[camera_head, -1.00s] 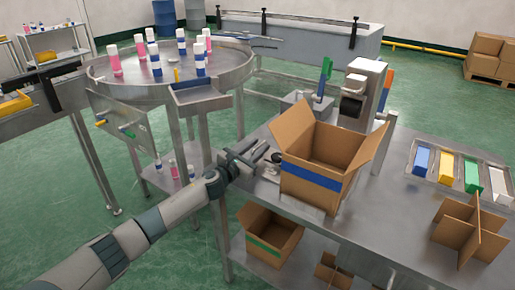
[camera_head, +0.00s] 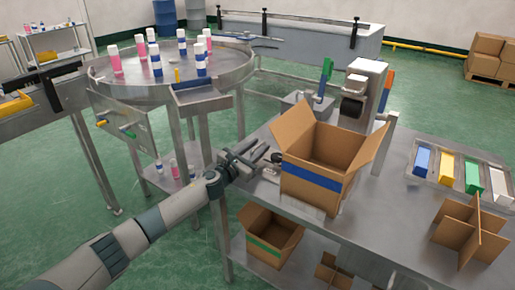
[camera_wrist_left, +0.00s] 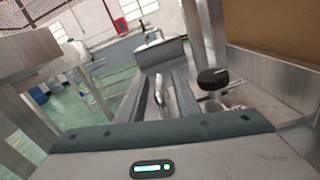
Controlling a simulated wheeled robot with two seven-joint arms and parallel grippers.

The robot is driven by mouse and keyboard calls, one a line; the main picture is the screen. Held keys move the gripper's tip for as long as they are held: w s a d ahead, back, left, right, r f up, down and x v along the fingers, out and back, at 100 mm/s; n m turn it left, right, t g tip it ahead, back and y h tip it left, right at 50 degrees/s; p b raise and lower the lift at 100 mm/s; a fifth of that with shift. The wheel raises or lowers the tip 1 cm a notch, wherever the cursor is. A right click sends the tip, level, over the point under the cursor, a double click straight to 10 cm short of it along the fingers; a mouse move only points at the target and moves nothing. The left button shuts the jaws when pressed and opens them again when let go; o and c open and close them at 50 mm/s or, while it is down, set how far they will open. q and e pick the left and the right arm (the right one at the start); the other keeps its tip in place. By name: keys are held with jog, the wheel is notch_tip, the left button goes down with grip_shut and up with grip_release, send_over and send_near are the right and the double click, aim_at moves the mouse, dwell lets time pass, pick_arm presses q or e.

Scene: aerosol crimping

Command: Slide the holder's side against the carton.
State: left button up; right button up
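The open cardboard carton (camera_head: 298,183) with a blue band stands on the steel table, flaps up. Its brown side fills the upper right of the left wrist view (camera_wrist_left: 285,22). My left gripper (camera_head: 262,152) is just left of the carton, apart from it, with its fingers spread. In the left wrist view the fingers (camera_wrist_left: 168,92) stand apart, with a shiny curved metal piece between them; I cannot tell if they touch it. A black knob (camera_wrist_left: 213,78) on a metal fitting sits between gripper and carton. I cannot tell which part is the holder. My right gripper is out of view.
A cardboard divider (camera_head: 470,230) and a tray of coloured blocks (camera_head: 433,153) lie right of the carton. A device (camera_head: 360,92) stands behind it. A round table (camera_head: 120,88) with bottles is at the left. A green-banded carton (camera_head: 268,238) is on the lower shelf.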

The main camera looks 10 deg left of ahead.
pick_arm(q)
jog(key=shift+s, duration=0.1)
